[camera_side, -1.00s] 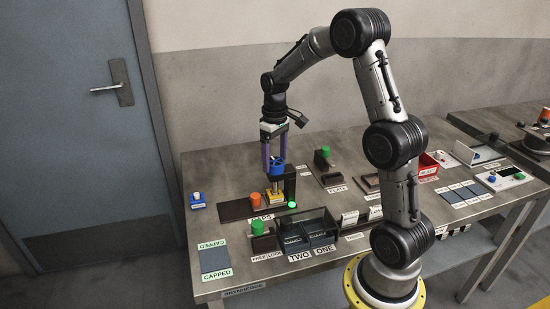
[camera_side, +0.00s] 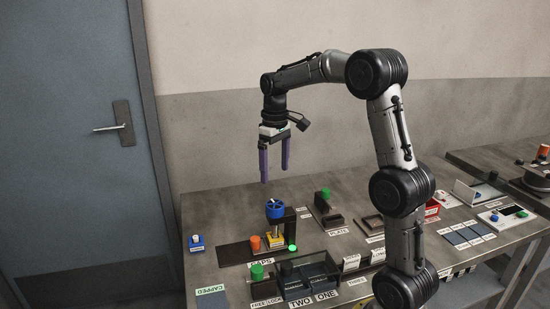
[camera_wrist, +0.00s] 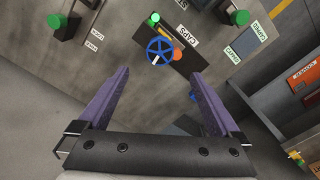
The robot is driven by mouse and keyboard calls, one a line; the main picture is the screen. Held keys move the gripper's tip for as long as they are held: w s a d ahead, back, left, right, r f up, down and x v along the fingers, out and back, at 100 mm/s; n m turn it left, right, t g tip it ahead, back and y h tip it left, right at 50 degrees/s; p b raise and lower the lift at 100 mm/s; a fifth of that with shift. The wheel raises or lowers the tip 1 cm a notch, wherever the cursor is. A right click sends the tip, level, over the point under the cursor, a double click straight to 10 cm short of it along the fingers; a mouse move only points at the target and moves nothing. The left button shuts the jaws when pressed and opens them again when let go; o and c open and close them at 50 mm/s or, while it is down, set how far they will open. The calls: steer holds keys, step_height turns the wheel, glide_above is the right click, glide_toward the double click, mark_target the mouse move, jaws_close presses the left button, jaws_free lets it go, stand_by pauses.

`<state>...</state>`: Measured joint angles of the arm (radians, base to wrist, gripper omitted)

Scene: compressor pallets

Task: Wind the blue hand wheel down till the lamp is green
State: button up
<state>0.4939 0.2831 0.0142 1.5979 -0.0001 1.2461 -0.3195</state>
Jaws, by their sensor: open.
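The blue hand wheel (camera_side: 275,209) sits on top of its small press stand, above a yellow base (camera_side: 275,240). In the wrist view the spoked wheel (camera_wrist: 160,50) lies ahead, between and beyond the fingers. The round lamp (camera_side: 292,248) at the stand's foot glows green. My gripper (camera_side: 275,175) has purple fingers spread apart, pointing down, empty, and clear above the wheel. It also shows in the wrist view (camera_wrist: 160,74) with nothing between the fingers.
An orange cap (camera_side: 255,243) stands on the dark CAPS strip left of the wheel stand. A green knob (camera_side: 257,272) and dark bins (camera_side: 307,278) stand in front. A blue button box (camera_side: 196,243) is at the left. The air around my gripper is clear.

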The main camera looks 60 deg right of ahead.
steer(key=shift+r, duration=1.55)
steer(key=s+a+r+n+t, duration=0.1)
steer(key=s+a+r, duration=0.3)
steer(key=a, duration=0.2)
steer(key=s+a+r+n+t, duration=0.2)
steer(key=s+a+r, duration=0.15)
steer(key=a, duration=0.35)
steer(key=s+a+f+t, duration=0.1)
steer(key=s+a+f, duration=0.2)
steer(key=s, duration=0.3)
steer(key=s+a+f+m+t, duration=0.1)
steer(key=s+a+f, duration=0.2)
steer(key=s+f, duration=0.3)
steer(key=shift+s+a+f+t, duration=0.2)
steer(key=shift+s+a+t, duration=0.1)
steer(key=shift+s+a, duration=0.15)
